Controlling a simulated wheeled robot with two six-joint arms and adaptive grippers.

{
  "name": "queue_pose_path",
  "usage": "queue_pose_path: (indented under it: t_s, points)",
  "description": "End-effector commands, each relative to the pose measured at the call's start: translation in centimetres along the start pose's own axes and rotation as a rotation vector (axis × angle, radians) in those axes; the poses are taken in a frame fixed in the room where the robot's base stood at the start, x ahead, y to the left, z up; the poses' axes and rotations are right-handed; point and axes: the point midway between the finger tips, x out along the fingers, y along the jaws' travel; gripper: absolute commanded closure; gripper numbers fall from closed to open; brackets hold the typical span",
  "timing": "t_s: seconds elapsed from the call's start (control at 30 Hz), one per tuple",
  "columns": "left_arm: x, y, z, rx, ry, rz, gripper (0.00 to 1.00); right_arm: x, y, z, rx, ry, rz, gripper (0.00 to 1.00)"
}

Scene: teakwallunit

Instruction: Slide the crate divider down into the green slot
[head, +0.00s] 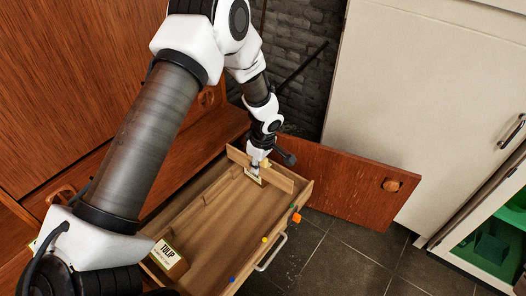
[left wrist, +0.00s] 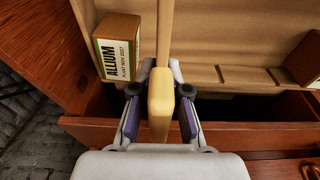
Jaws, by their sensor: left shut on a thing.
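My left gripper (head: 256,169) is shut on the wooden crate divider (head: 279,180), near the far end of the crate. In the left wrist view the fingers (left wrist: 160,112) close on both sides of a pale yellow wooden grip, and the divider's thin upper edge (left wrist: 164,32) runs away from it. The divider lies across the pale wooden crate (head: 215,225); whether its lower edge is inside a slot I cannot tell. Coloured markers sit along the crate's right wall: orange (head: 296,217), yellow (head: 264,239) and blue (head: 231,279). I cannot make out the green slot clearly. My right gripper is not in view.
A TULIP box (head: 169,258) stands at the crate's near end. An ALLIUM box (left wrist: 118,48) stands left of the divider in the left wrist view. An open brown door (head: 345,182) is beyond the crate, with a white cabinet (head: 430,90) behind. Tiled floor (head: 350,255) lies at right.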

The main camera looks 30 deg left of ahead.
Motion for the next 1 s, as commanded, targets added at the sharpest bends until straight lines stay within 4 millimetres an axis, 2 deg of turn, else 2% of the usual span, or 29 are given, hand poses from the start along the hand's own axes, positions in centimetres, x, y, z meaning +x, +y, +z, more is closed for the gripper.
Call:
queue_pose_path:
  t_s: [0.37,0.8,1.0]
  points:
    - [0.3,0.0,0.1,0.000,0.000,0.000,1.00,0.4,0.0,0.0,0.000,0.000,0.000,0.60]
    - [4.8,-0.1,0.8,0.001,-0.001,0.000,1.00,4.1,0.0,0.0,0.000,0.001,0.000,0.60]
    - [5.8,-0.1,0.9,0.001,0.000,0.000,1.00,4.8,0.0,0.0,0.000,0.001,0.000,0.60]
